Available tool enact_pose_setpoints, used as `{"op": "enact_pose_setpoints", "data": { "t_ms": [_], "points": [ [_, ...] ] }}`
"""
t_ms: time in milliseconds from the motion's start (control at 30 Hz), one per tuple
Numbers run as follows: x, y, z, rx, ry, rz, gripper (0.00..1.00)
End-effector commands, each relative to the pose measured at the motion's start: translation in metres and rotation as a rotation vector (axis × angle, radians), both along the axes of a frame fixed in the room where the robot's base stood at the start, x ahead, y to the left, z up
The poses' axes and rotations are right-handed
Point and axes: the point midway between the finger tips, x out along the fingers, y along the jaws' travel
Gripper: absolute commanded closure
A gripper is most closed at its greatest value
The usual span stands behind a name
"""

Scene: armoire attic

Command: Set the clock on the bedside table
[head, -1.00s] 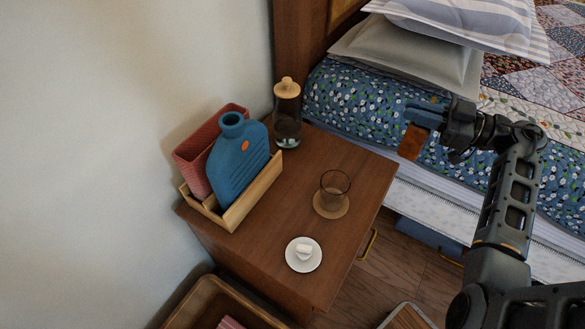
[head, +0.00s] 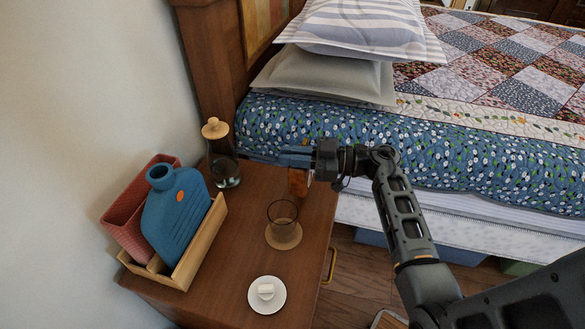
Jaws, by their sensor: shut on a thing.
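My gripper (head: 298,157) is at the end of my dark arm in the head view, above the far right part of the bedside table. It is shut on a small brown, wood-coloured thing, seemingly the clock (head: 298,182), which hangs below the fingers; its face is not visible. The bedside table (head: 225,272) is dark brown wood. I cannot tell exactly how high the clock is above the tabletop.
On the table stand a glass on a round coaster (head: 284,236), a white saucer (head: 257,303) with a small white thing, a lidded glass bottle (head: 222,165), and a wooden holder (head: 203,245) with a blue bottle (head: 176,215). The bed (head: 430,150) adjoins behind.

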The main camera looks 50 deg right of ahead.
Motion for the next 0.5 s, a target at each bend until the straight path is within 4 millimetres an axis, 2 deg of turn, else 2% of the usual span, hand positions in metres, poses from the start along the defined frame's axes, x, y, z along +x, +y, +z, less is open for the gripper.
{"op": "enact_pose_setpoints", "data": {
  "t_ms": [300,500],
  "points": [
    [0.0,-0.001,-0.037,0.001,-0.001,-0.001,1.0],
    [0.0,-0.001,-0.038,0.0,-0.001,0.0,1.0]
  ]
}}
